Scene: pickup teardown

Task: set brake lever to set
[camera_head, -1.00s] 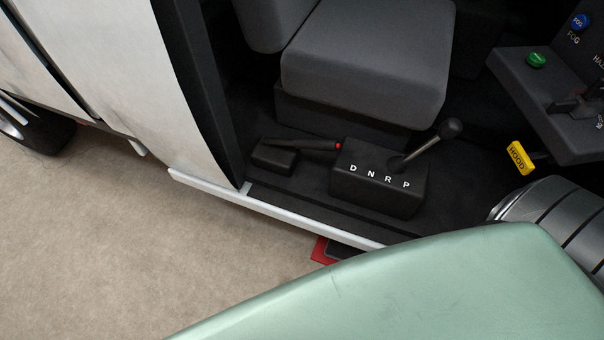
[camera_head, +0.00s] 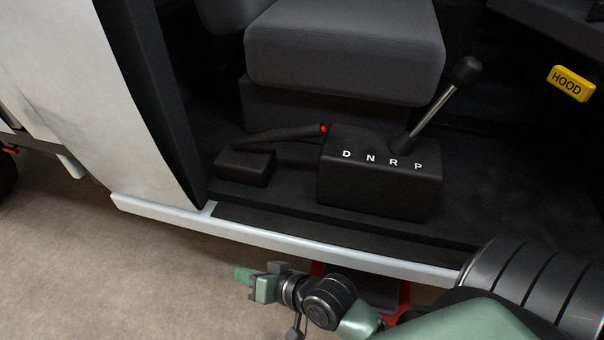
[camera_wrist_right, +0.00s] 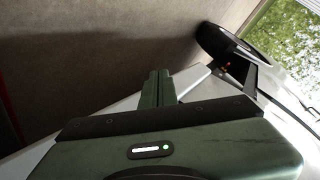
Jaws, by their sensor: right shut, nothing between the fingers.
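The brake lever (camera_head: 284,134) is a dark handle with a red tip, rising slightly from a small black base (camera_head: 244,167) on the cab floor, left of the gear selector box. My right gripper (camera_head: 244,277) is shut and empty, outside the cab, below the white door sill and apart from the lever. Its green fingers (camera_wrist_right: 158,88) show side by side in the right wrist view, where the lever does not show. My left gripper is in neither view.
The gear selector box (camera_head: 380,180) marked D N R P, with a knobbed shifter (camera_head: 436,104), stands right of the lever. The grey seat (camera_head: 345,52) is behind. The white sill (camera_head: 290,247) runs along the cab edge. A yellow HOOD handle (camera_head: 571,83) is at right.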

